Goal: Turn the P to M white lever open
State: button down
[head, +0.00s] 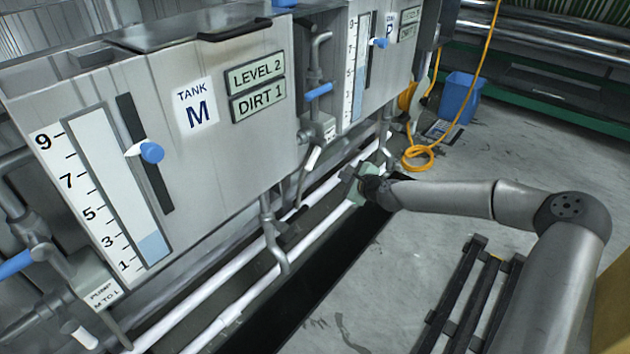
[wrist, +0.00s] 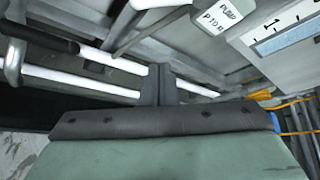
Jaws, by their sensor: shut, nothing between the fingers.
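The pump box labelled P to M (head: 325,130) hangs between tank M and tank P. A short white lever (head: 312,158) hangs below it in the head view. In the wrist view the pump label (wrist: 222,17) is at the top right, and a white piece that looks like the lever (wrist: 158,3) is cut off by the top edge. My gripper (head: 348,174) is right of and below the lever, by the white pipes, apart from it. In the wrist view its fingers (wrist: 160,70) are together and empty.
White pipes (head: 240,303) run low along the tanks. A black-ended handle (wrist: 38,36) sticks out at the left of the wrist view. Tank M (head: 250,150) and a blue handle (head: 318,92) are close by. A yellow hose (head: 418,152) lies behind my gripper.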

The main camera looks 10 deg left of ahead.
aim_at(314, 157)
jog(key=w+a+b, duration=0.3)
jog(key=w+a, duration=0.3)
jog(key=a, duration=0.1)
jog(key=shift+a+t+b, duration=0.25)
jog(key=shift+t+b, duration=0.05)
jog(key=shift+b, duration=0.1)
jog(key=shift+d+p, duration=0.15)
jog(key=shift+p, duration=0.15)
